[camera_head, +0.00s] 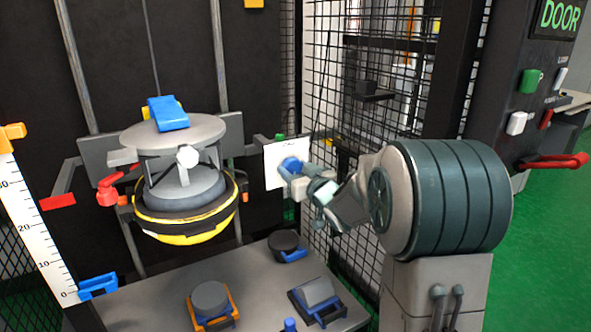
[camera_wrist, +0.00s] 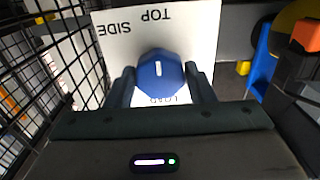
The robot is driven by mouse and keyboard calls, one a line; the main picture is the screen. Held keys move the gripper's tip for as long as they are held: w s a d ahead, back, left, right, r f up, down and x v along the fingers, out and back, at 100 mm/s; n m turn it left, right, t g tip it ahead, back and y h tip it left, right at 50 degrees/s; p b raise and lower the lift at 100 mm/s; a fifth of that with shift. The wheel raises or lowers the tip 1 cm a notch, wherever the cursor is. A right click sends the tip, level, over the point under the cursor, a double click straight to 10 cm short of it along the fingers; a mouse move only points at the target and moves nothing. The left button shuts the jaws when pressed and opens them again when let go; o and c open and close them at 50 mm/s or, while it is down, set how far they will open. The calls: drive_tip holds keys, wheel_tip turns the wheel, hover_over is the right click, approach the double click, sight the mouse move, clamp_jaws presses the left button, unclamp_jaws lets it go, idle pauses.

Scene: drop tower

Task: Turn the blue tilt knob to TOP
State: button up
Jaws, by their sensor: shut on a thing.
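The blue tilt knob (camera_wrist: 160,80) sits on a white panel (camera_wrist: 202,28), with its front face toward the wrist camera. Its short white mark runs up and down the wrist view, roughly in line with the TOP lettering above and the partly hidden LOAD lettering below; which end points is unclear. SIDE is at the upper left. The lettering appears upside down. My gripper (camera_wrist: 162,88) is shut on the knob, one finger at each side. In the head view, the knob (camera_head: 291,164) is partly covered by my gripper (camera_head: 291,174).
Left of the panel stands a drop carriage (camera_head: 182,190) with a yellow-black bowl, and a white scale (camera_head: 35,230) farther left. A grey table (camera_head: 255,290) below holds several dark fixtures. A mesh fence (camera_head: 335,130) is close behind my arm. A red lever (camera_head: 555,161) is at right.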

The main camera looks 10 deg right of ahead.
drive_tip(key=o, duration=1)
drive_tip(key=p+v, duration=0.1)
drive_tip(key=v, duration=1.3)
drive_tip(key=shift+r, duration=0.1)
